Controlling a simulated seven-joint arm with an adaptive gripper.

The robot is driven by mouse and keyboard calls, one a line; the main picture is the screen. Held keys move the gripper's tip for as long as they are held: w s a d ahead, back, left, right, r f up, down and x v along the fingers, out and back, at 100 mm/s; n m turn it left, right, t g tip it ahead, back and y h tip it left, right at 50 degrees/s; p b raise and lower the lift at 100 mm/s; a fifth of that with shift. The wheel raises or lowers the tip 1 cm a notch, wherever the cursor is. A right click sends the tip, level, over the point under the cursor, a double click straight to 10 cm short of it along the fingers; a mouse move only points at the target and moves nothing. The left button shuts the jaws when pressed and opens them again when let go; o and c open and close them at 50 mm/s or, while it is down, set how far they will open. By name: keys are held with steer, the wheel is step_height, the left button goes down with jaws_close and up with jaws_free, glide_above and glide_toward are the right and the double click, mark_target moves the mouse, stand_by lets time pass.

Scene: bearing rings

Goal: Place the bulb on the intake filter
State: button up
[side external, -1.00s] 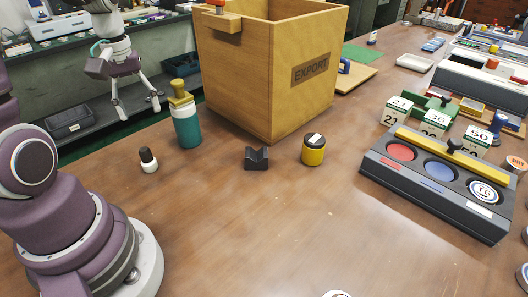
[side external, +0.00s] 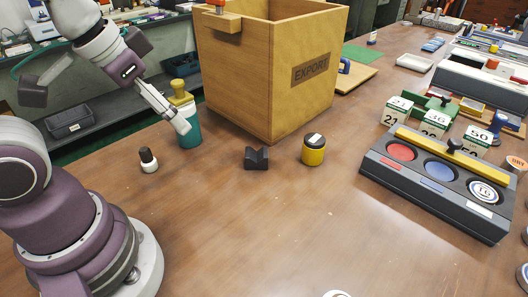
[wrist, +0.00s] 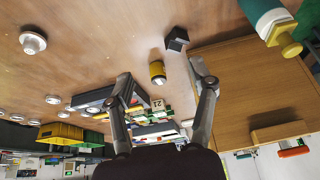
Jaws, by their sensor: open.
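No part is labelled as the bulb or the intake filter, and I cannot tell surely which they are. A small rounded piece with a black top and white base (side external: 149,161) stands at the left of the table and may be the bulb. A yellow canister with a black lid (side external: 313,152) stands right of the black notched block (side external: 256,159). My gripper (wrist: 159,73) is open and empty above the table, its fingers well apart. In the side view one finger overlaps the teal bottle (side external: 189,131); contact cannot be told. The canister shows between the fingers in the wrist view (wrist: 157,69).
The large wooden EXPORT box (side external: 224,75) stands behind the block and canister. A dark rack with red, blue and white round wells (side external: 375,172) is at the right, with numbered cards behind it. A white round piece (wrist: 33,42) lies apart.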

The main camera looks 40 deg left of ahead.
mark_target(147, 157)
steer(key=f+m+g+y, duration=0.2)
steer(key=f+m+y, duration=0.1)
steer(key=f, duration=0.2)
steer(key=a+f+m+g+y, duration=0.1)
steer(key=f+m+g+y, duration=0.2)
steer(key=f+m, duration=0.1)
steer(key=a+f+m+g+y, duration=0.1)
steer(key=f+m+g+y, duration=0.2)
steer(key=f, duration=0.3)
steer(key=shift+s+a+f+m+y, duration=0.15)
steer(key=shift+s+f+m+y, duration=0.15)
steer(key=shift+f+y, duration=0.1)
steer(key=a+m+t+y, duration=0.1)
steer(key=m+y, duration=0.1)
steer(key=a+f+m+t+y, duration=0.1)
steer(key=a+m+y, duration=0.1)
steer(key=a+f+m+y, duration=0.1)
steer(key=m+y, duration=0.1)
steer(key=shift+a+f+t, duration=0.1)
steer(key=shift+a+t, duration=0.05)
steer(key=shift+t, duration=0.25)
steer(key=shift+w+a+m+t+y, duration=0.15)
steer(key=shift+a+m+t+y, duration=0.45)
steer(key=shift+m+t+y, duration=0.35)
steer(key=a, duration=1)
steer(key=shift+a+f, duration=0.1)
steer(key=shift+a, duration=0.15)
jaws_close()
